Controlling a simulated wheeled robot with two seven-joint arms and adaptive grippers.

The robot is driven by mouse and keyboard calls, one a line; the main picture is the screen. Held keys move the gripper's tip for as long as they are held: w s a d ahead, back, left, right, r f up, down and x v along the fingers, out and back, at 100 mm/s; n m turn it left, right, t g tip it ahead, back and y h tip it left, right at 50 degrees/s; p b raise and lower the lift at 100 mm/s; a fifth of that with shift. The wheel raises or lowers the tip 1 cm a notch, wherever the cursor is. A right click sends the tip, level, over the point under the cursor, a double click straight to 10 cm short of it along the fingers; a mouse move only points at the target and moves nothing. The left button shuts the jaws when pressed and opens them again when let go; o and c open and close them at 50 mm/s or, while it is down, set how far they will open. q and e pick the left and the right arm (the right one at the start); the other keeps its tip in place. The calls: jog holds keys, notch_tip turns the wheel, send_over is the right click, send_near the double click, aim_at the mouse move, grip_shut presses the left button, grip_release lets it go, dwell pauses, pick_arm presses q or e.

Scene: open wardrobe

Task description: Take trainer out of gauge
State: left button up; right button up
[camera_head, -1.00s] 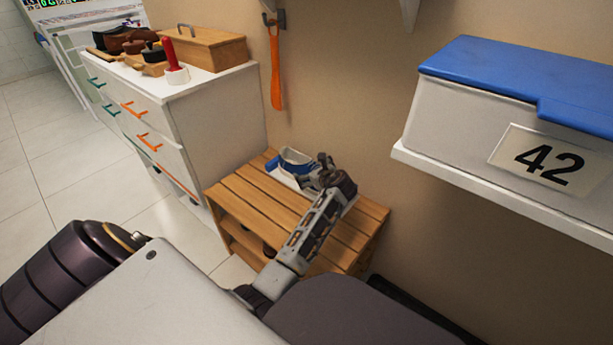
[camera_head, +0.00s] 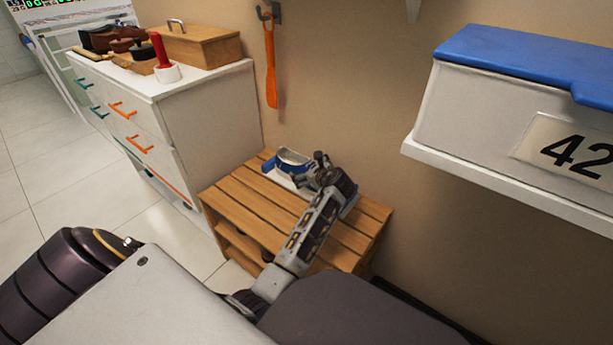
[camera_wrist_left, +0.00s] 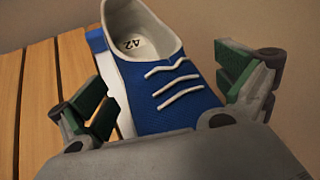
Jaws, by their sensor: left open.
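The trainer (camera_wrist_left: 172,92) is blue with white laces, a white collar and "42" on its insole. In the head view the trainer (camera_head: 292,158) sits on the wooden slatted rack, partly hidden by my left arm. The gauge (camera_wrist_left: 98,42) shows as a blue and white strip beside the trainer in the left wrist view; most of it is hidden. My left gripper (camera_wrist_left: 165,98) is open, its green-padded fingers on either side of the trainer's front. I cannot tell whether they touch it. My right gripper is not in view.
The slatted rack (camera_head: 246,200) stands against the wall beside a white dresser (camera_head: 205,120) bearing shoes and a wooden box (camera_head: 190,45). An orange shoehorn (camera_head: 270,65) hangs above. A white shelf (camera_head: 480,177) with a blue-lidded box (camera_head: 480,110) marked 42 juts out at right.

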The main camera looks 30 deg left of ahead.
pick_arm(q)
jog(key=c, duration=1)
jog(key=shift+c, duration=0.3)
jog(key=shift+r, duration=0.1)
jog(key=shift+a+r+p, duration=0.1)
jog(key=shift+r+p, duration=0.35)
jog(key=shift+r, duration=0.2)
notch_tip(320, 180, up, 7)
jog(key=p, duration=0.3)
jog(key=shift+f, duration=0.2)
jog(key=shift+r+p, duration=0.7)
jog(key=shift+r, duration=0.3)
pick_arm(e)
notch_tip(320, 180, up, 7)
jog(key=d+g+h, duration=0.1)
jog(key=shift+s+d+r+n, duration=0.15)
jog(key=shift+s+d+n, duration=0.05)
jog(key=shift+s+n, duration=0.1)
